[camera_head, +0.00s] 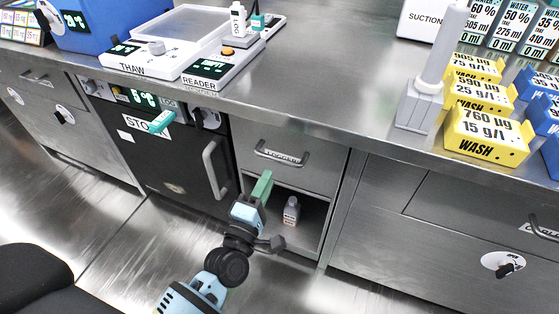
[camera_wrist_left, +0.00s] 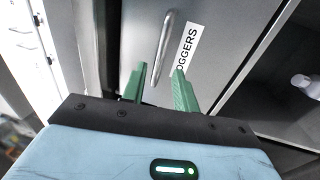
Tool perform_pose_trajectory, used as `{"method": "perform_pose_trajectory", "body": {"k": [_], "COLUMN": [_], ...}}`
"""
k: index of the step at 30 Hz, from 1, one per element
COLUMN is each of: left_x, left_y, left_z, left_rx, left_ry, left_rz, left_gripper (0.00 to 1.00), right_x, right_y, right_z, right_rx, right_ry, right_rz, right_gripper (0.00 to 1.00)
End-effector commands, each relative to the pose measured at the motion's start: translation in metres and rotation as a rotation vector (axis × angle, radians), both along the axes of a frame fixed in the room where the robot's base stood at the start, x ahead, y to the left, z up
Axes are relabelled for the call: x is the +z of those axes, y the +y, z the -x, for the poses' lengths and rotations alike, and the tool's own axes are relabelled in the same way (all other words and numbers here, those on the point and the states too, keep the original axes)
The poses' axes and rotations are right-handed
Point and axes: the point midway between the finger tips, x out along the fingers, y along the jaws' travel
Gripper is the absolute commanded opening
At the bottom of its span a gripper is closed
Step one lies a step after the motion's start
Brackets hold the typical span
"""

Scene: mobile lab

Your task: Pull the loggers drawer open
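The loggers drawer (camera_head: 288,165) is a grey metal front below the counter, shut flush, with a dark bar handle (camera_head: 282,154) across it and a white label. In the left wrist view the handle (camera_wrist_left: 163,48) shows as a grey bar beside the label (camera_wrist_left: 187,50) reading "OGGERS". My left gripper (camera_head: 264,181) is just below the drawer handle in the head view. In the wrist view its two green fingers (camera_wrist_left: 161,80) are spread apart, with the handle ahead of and partly between the tips; contact cannot be told. My right gripper is not in view.
An open shelf below the drawer holds a small grey bottle (camera_head: 291,211). A dark storage unit (camera_head: 165,165) with a vertical handle (camera_head: 214,168) stands to the left.

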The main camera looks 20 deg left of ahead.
Motion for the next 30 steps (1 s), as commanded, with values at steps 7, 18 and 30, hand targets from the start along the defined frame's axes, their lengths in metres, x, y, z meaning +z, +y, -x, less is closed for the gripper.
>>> {"method": "perform_pose_trajectory", "body": {"k": [7, 18, 30], "left_x": [0.006, 0.013, 0.014], "left_y": [-0.001, -0.003, -0.003], "left_z": [-0.032, -0.071, -0.074], "left_rx": [0.001, 0.000, 0.000], "left_ry": [-0.002, 0.001, 0.001], "left_rz": [0.000, -0.001, -0.002], "left_gripper": [0.30, 0.30, 0.20], "right_x": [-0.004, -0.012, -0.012], "right_y": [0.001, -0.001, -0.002], "right_z": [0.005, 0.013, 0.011], "right_rx": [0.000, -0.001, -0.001], "right_ry": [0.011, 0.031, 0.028], "right_rz": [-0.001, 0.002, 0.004], "right_gripper": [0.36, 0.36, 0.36]}}
